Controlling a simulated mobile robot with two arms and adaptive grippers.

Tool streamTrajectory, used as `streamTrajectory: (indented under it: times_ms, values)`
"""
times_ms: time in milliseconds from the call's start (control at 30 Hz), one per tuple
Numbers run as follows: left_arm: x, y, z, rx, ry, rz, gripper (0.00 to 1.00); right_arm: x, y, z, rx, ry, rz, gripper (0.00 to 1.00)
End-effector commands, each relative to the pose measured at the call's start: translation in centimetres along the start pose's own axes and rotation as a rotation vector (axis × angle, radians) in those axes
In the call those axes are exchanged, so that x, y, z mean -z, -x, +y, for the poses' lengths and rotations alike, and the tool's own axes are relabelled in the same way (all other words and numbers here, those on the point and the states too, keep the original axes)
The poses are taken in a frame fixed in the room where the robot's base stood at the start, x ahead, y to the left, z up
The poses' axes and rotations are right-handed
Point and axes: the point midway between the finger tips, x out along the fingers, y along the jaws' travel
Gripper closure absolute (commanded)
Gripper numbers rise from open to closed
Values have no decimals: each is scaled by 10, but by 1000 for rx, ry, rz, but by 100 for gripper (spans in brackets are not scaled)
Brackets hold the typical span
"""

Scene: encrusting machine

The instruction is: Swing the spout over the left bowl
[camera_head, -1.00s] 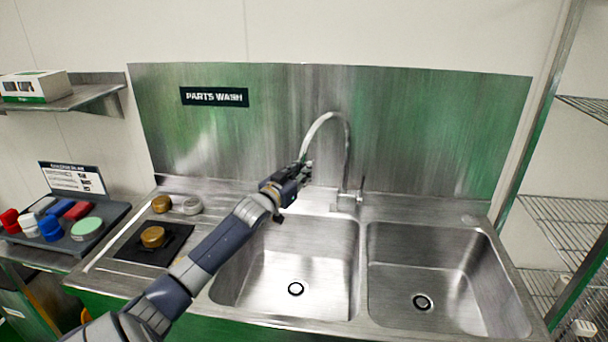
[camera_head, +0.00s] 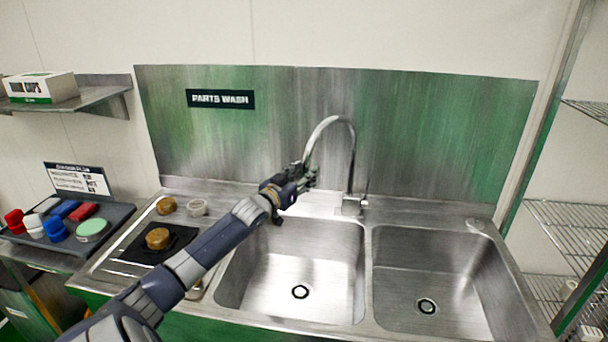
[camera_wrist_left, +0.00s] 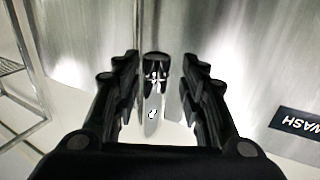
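The spout (camera_head: 351,150) is a thin steel gooseneck rising from the tap base (camera_head: 352,205) behind the two bowls. It arches to the left, and its outlet end is beside or behind my left gripper (camera_head: 306,176) in the head view. The left bowl (camera_head: 268,265) is an empty steel basin below and in front of the gripper. The right bowl (camera_head: 440,262) is beside it. In the left wrist view the gripper (camera_wrist_left: 157,85) has its fingers spread, with a dark-rimmed end (camera_wrist_left: 155,62), likely the spout's outlet, between them and gaps on both sides. My right gripper is not seen.
A black mat (camera_head: 180,247) with a brown round part (camera_head: 158,238) lies on the drainboard, under my left arm's left side. A tray (camera_head: 108,238) of coloured parts stands at left. A wire rack (camera_head: 570,225) stands at right. A tap lever (camera_head: 365,188) rises by the spout base.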

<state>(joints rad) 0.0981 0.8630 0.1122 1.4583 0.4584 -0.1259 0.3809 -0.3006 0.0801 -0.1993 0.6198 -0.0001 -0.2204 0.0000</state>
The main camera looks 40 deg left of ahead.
Motion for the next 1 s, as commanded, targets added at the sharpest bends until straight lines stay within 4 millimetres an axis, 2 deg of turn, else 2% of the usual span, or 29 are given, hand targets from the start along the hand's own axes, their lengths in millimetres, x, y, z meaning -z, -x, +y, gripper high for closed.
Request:
streamTrajectory:
  times_ms: [367,1000]
  values:
    - [2,7,1,-2,-1,5,61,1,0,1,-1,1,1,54]
    - [0,89,-1,0,0,2,61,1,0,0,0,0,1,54]
